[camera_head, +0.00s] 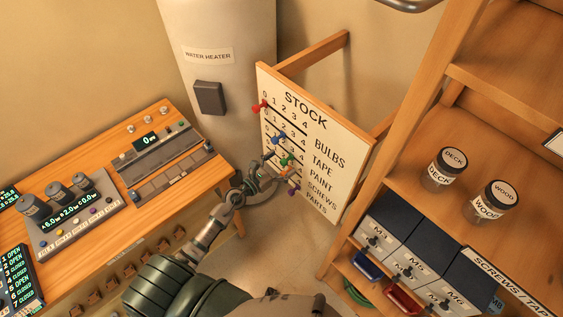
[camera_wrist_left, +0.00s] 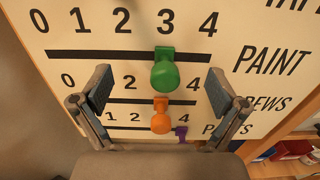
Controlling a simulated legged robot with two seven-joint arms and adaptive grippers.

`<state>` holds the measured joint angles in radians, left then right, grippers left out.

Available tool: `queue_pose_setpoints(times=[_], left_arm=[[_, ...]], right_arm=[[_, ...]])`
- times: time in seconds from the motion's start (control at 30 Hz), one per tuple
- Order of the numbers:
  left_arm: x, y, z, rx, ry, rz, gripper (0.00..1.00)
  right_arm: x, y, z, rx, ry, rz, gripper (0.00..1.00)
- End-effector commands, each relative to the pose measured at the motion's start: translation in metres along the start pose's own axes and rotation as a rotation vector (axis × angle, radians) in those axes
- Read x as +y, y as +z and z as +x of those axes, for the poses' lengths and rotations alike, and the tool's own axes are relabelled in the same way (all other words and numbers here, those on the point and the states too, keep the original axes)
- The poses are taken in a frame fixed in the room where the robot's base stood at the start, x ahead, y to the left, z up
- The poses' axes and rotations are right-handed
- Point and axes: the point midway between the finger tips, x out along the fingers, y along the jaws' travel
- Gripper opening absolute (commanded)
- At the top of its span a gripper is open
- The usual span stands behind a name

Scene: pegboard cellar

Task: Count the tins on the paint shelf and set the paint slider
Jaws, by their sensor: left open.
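The STOCK board (camera_head: 310,135) stands upright in the middle of the head view, with rows for bulbs, tape, paint, screws and parts. The green paint slider (camera_head: 287,160) is under the 3 of its row; its round knob also shows in the left wrist view (camera_wrist_left: 165,75). My left gripper (camera_head: 274,168) is open in front of the board. In the wrist view its fingers (camera_wrist_left: 160,92) stand apart on either side of the green knob, not closed on it. Two tins, marked DECK (camera_head: 445,172) and WOOD (camera_head: 490,202), stand on the wooden shelf (camera_head: 470,130) at right.
The orange screws slider (camera_wrist_left: 161,122) and purple parts slider (camera_wrist_left: 181,133) sit just below the green one. A control desk (camera_head: 85,175) is at left, a water heater (camera_head: 220,60) behind. Drawers (camera_head: 405,255) fill the lower right. My right gripper is out of view.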

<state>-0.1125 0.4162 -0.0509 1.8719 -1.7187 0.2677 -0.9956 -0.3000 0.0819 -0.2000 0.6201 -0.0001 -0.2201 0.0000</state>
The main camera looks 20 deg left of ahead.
Motion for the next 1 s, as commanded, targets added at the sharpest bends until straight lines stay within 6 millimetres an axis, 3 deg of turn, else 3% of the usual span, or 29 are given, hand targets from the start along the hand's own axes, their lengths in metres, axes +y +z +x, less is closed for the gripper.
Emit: queue_pose_setpoints(times=[0.57, 1.0], left_arm=[[0.000, 0.000, -0.007, 0.000, 0.001, 0.001, 1.00], [0.001, -0.002, -0.045, 0.000, 0.001, 0.001, 1.00]], right_arm=[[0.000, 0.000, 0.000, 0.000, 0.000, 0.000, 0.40], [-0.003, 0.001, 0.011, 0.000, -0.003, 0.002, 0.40]])
